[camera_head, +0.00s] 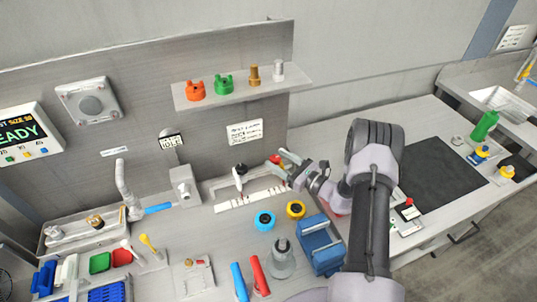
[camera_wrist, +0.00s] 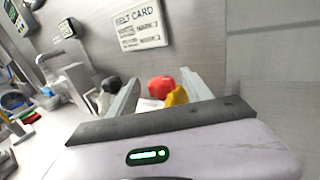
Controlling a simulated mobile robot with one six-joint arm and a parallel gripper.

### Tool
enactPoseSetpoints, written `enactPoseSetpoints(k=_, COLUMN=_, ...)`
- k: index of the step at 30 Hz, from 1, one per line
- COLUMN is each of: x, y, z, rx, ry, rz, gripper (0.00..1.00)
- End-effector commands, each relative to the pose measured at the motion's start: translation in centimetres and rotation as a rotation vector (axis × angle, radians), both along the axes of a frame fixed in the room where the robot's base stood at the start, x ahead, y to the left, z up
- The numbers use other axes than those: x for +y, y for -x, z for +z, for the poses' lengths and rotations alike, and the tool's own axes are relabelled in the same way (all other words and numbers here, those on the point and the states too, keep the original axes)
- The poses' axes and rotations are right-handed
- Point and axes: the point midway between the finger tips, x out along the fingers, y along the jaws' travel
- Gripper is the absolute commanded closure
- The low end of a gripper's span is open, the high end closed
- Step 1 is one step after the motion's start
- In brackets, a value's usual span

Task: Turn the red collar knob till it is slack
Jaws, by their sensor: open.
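The red collar knob (camera_head: 275,159) sits at the right end of a metal bracket on the white marked strip, by the back wall. In the wrist view the red knob (camera_wrist: 161,87) shows between the two fingers, nearer the right one. My gripper (camera_wrist: 160,78) is open with a finger on each side of the knob; I cannot tell whether either touches it. In the head view my gripper (camera_head: 291,170) is at the right end of the strip, just right of the knob. A yellow part (camera_wrist: 177,97) shows beside the right finger, below the knob.
A black knob (camera_head: 240,168) stands on the bracket to the left, near the left finger in the wrist view (camera_wrist: 111,85). A blue ring (camera_head: 265,221), a yellow ring (camera_head: 296,210) and a blue holder (camera_head: 320,246) lie in front. A shelf (camera_head: 243,92) with colored parts hangs above.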

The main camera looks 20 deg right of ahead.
Motion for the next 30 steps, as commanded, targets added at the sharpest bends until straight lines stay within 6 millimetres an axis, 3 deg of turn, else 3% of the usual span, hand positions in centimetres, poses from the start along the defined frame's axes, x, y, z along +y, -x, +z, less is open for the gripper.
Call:
enactPoseSetpoints(k=7, x=2.0, y=-3.5, z=0.0, rx=0.000, ry=0.001, rz=0.002, gripper=0.42)
enactPoseSetpoints(k=18, x=2.4, y=-4.3, z=0.0, rx=0.000, ry=-0.001, rz=0.000, gripper=0.42)
enactPoseSetpoints(k=20, x=2.4, y=-4.3, z=0.0, rx=0.000, ry=-0.001, rz=0.001, gripper=0.50)
enactPoseSetpoints(k=27, x=2.4, y=-4.3, z=0.0, rx=0.000, ry=-0.001, rz=0.001, gripper=0.97)
enactPoseSetpoints(k=30, x=2.4, y=-4.3, z=0.0, rx=0.001, ry=-0.002, rz=-0.007, gripper=1.00)
